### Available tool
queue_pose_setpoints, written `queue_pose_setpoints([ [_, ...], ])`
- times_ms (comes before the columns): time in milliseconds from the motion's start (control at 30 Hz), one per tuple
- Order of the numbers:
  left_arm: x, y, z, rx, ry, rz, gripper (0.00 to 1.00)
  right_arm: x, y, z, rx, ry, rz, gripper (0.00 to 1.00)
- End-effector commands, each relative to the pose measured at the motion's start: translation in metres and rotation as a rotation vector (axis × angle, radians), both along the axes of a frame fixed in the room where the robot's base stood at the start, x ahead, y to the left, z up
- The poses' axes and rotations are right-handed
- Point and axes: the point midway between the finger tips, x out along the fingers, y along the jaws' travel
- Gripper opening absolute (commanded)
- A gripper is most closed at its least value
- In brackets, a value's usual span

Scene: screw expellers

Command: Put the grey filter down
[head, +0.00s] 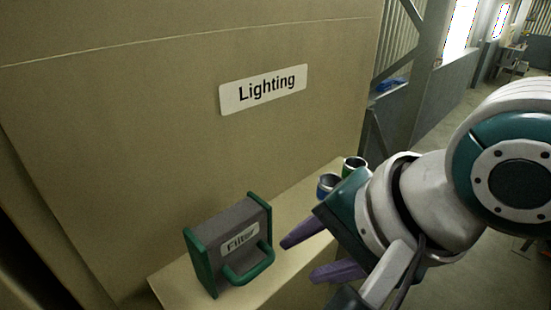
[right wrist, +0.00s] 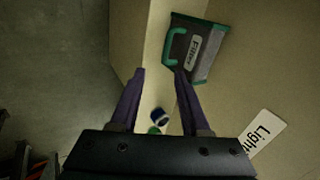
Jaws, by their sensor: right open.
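The grey filter (head: 236,240) has green end plates, a green handle and a "Filter" label. It stands on a narrow tan ledge (head: 301,243) against the tan panel. My right gripper (head: 303,258) is just to the right of the filter, with its purple fingers apart and nothing between them. In the right wrist view the filter (right wrist: 197,50) lies beyond the fingertips of the gripper (right wrist: 158,73), close to the right finger. I cannot tell whether that finger touches it. My left gripper is not in view.
A blue cup-like object (head: 327,185) and a dark green one (head: 354,165) stand on the ledge behind my right gripper. The panel (head: 150,130) carries a "Lighting" label (head: 264,89). Open floor (head: 440,120) lies to the right.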

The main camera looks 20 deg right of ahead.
Motion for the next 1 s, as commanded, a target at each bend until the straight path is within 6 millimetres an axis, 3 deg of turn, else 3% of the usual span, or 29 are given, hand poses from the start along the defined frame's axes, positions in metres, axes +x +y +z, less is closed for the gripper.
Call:
queue_pose_setpoints([
  [300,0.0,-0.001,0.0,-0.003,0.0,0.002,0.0,-0.09,-0.028,-0.021,-0.464,0.035,0.744,0.46],
  [433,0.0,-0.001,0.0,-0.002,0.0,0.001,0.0,-0.117,-0.039,-0.022,-0.59,0.055,1.003,0.46],
  [600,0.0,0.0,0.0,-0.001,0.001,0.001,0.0,-0.132,-0.045,-0.022,-0.657,0.067,1.159,0.46],
  [1000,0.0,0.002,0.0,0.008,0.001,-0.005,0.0,-0.132,-0.045,-0.022,-0.663,0.065,1.17,0.46],
])
